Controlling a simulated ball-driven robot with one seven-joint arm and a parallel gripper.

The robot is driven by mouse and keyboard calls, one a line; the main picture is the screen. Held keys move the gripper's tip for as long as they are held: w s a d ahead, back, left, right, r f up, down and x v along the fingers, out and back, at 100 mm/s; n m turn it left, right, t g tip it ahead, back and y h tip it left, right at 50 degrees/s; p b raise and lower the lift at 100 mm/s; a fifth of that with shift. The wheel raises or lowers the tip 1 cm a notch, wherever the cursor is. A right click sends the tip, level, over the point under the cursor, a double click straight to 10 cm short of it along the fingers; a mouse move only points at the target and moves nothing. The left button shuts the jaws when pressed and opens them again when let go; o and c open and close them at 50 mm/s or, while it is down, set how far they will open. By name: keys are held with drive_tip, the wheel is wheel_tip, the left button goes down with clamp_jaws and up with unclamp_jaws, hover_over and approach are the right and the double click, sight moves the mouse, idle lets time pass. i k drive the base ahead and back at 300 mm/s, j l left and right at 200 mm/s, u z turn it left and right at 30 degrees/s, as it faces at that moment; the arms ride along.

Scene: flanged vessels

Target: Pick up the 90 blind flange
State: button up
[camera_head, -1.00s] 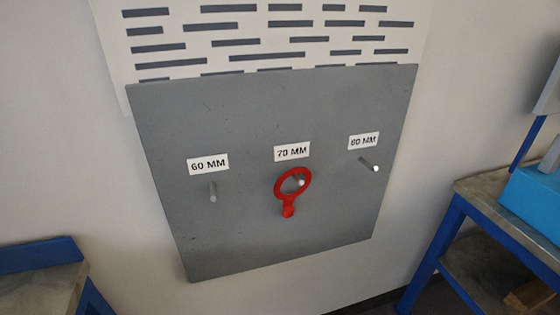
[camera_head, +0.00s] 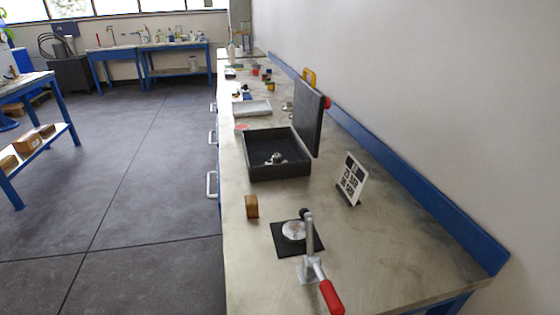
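No label reading 90 is legible, so I cannot tell which thing is the 90 blind flange. A round silver disc (camera_head: 294,230) lies on a black square plate (camera_head: 285,249) on the near part of the bench. A small metal piece (camera_head: 276,158) sits inside an open dark case (camera_head: 280,172); its shape is too small to make out. My gripper is not in view.
A toggle clamp with a red handle (camera_head: 331,298) stands beside the plate. A small wooden block (camera_head: 252,206) and a printed sign (camera_head: 350,180) are nearby on the metal bench (camera_head: 400,262). Several small items lie farther back. The floor (camera_head: 130,190) to the left is open.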

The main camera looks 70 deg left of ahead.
sight(276, 159)
drive_tip(key=k+u, duration=0.15)
drive_tip(key=u, duration=1.7)
drive_tip(key=i+j, duration=0.25)
drive_tip(key=j+z, duration=0.05)
